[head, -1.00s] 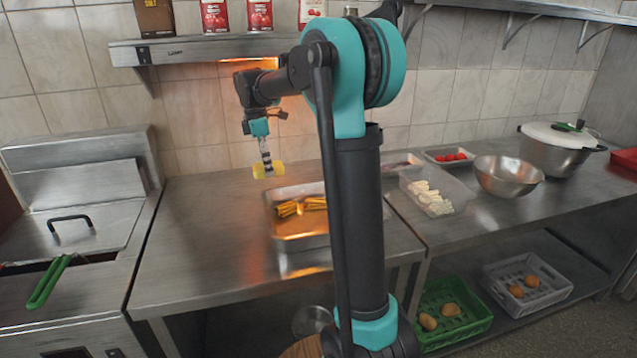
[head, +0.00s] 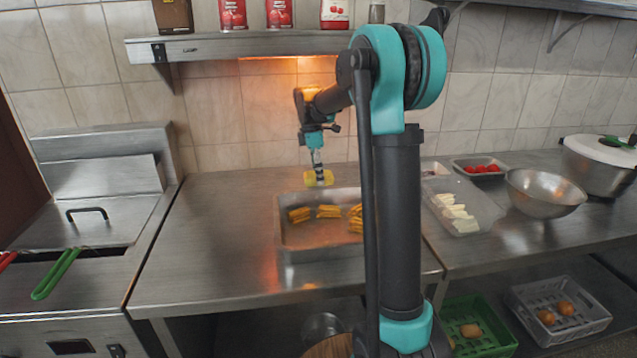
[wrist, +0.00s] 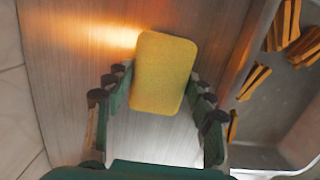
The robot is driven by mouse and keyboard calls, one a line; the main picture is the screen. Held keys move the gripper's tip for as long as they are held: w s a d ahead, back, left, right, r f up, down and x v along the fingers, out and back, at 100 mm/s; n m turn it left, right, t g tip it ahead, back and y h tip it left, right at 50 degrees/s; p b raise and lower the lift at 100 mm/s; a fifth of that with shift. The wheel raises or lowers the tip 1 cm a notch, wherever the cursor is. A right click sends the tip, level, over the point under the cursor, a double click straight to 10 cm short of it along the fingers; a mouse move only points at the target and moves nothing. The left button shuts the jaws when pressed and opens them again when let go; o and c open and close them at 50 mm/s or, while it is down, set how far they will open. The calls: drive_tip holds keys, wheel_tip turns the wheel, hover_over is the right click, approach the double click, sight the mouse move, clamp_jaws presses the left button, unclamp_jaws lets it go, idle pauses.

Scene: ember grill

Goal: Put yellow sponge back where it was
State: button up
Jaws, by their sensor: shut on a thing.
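The yellow sponge (head: 319,178) is a small block with rounded corners. My gripper (head: 318,168) points down with the sponge at its fingertips, near the back edge of the metal tray. In the wrist view the sponge (wrist: 162,73) lies between the two dark finger pairs of my gripper (wrist: 158,92), over the bare steel counter. My gripper is shut on the sponge. The head view does not clearly show whether the sponge touches the counter.
A metal tray (head: 300,256) with several fries (head: 328,212) stands just in front of the sponge. The steel counter (head: 220,225) is clear to the left. A lit shelf (head: 235,45) overhangs behind my arm. A clear container (head: 485,213) and a steel bowl (head: 545,193) stand to the right.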

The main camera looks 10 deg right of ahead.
drive_tip(key=shift+f, duration=1.65)
drive_tip(key=shift+f, duration=0.1)
drive_tip(key=o, duration=1.2)
drive_tip(key=shift+a+r, duration=0.15)
drive_tip(key=shift+r, duration=1.15)
drive_tip(key=shift+a+r, duration=0.2)
drive_tip(key=shift+r, duration=1.05)
drive_tip(key=shift+a+r, duration=0.15)
drive_tip(key=shift+r, duration=1.15)
